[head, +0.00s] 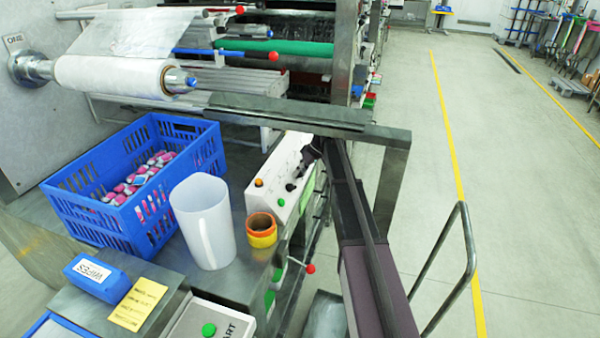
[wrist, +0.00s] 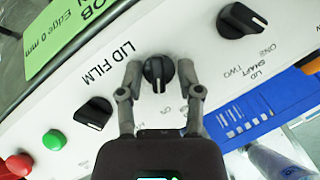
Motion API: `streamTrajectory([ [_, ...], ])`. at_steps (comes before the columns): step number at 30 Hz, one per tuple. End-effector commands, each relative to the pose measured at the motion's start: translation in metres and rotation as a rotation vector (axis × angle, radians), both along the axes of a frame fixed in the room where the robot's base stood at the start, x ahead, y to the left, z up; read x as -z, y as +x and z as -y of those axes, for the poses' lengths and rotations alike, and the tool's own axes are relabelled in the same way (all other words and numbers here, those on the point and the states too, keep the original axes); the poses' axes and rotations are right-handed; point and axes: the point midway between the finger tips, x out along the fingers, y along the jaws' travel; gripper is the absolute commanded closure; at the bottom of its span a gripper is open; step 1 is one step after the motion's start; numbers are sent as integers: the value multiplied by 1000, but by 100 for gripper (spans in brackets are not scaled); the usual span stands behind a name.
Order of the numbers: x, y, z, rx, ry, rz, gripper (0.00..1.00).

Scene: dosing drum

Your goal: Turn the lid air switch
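The white control panel (head: 272,184) stands beyond the work surface in the head view, and its face fills the wrist view (wrist: 215,65). A black rotary switch (wrist: 157,73) lies between the two fingertips of my gripper (wrist: 160,72) in the wrist view. My gripper is open around it, with a small gap visible on each side. Labels look inverted: "LID FILM" is left of this switch and "ON" is below it. I cannot read "air" anywhere. In the head view my gripper (head: 311,152) is small and dark at the panel, hiding part of it.
Other black switches lie at left (wrist: 93,112) and upper right (wrist: 242,20), the latter near "LID SHAFT". A green button (wrist: 54,139) and red button (wrist: 19,164) are lower left. A blue crate (head: 120,235), white jug (head: 202,215) and tape rolls (head: 261,231) stand near the panel.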

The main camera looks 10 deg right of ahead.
Motion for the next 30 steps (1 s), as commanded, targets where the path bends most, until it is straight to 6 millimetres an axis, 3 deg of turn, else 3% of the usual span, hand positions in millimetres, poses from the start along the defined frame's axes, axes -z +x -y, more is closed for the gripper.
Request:
streamTrajectory([
  [17,-1,1,0,-28,-20,41,50],
  [30,-1,-2,-2,-201,-147,255,50],
])
